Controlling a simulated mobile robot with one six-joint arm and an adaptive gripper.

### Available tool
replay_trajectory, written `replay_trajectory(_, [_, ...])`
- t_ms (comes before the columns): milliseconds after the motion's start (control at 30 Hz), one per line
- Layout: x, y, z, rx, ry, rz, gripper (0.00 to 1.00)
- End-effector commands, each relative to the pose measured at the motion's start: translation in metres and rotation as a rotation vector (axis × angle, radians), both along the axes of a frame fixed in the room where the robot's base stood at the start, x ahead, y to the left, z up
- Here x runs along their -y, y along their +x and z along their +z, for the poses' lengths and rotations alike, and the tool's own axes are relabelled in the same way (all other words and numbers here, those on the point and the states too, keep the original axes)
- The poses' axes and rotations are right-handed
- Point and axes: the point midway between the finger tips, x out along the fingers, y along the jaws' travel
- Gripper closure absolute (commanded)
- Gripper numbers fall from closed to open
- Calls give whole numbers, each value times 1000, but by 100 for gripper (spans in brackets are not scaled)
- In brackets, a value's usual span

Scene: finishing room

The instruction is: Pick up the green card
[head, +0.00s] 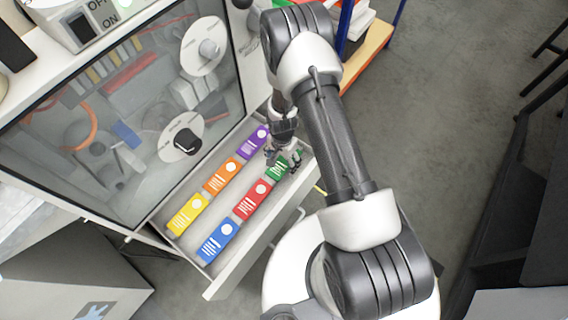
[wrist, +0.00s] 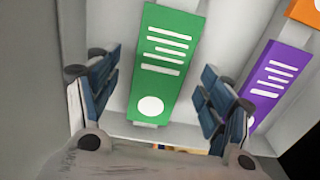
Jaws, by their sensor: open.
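The green card (wrist: 165,65) has white lines and a white dot and lies in the open drawer (head: 238,268). In the wrist view it sits between the two fingers of my gripper (wrist: 160,100), with a gap on each side. My gripper (head: 283,159) is open and empty over the drawer's far right end in the head view. There the green card (head: 279,169) is partly hidden by the fingers. I cannot tell the exact height of the fingertips above it.
A purple card (head: 254,142) lies beside the green one, also in the wrist view (wrist: 266,85). Orange (head: 222,175), yellow (head: 187,213), red (head: 252,199) and blue (head: 218,241) cards share the drawer. A glass-fronted cabinet (head: 110,120) stands close on the left.

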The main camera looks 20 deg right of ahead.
Motion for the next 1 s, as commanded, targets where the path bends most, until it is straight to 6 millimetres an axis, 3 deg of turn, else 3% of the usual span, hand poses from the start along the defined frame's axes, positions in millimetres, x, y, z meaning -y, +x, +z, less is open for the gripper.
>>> replay_trajectory(267, [0,1,-6,3,0,-1,27])
replay_trajectory(833, [0,1,-6,1,0,-1,65])
replay_trajectory(1000, [0,1,-6,1,0,-1,66])
